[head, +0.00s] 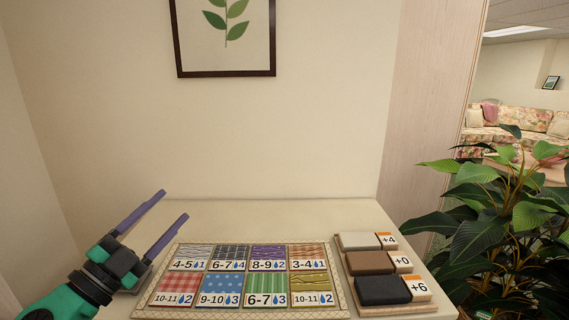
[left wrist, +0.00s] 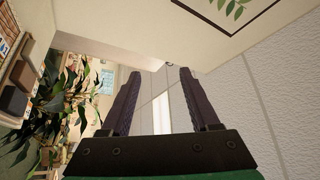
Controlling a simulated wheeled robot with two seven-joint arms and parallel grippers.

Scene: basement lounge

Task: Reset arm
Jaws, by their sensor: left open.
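My left gripper (head: 168,215) comes in from the lower left in the head view, with green and black links and two purple fingers. Its fingers are apart and nothing is between them. It is at the left of the table, beside the left edge of the card board (head: 340,296). In the left wrist view the two fingers of the left gripper (left wrist: 160,75) point away, spread, with only background between them. My right gripper is in neither view.
The board holds patterned cards in two rows. A tray (head: 400,311) of white, brown and black blocks (head: 382,290) with orange-edged labels lies right of it. A leafy plant (head: 500,215) stands right of the table (head: 300,212). A framed leaf picture (head: 226,73) hangs above.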

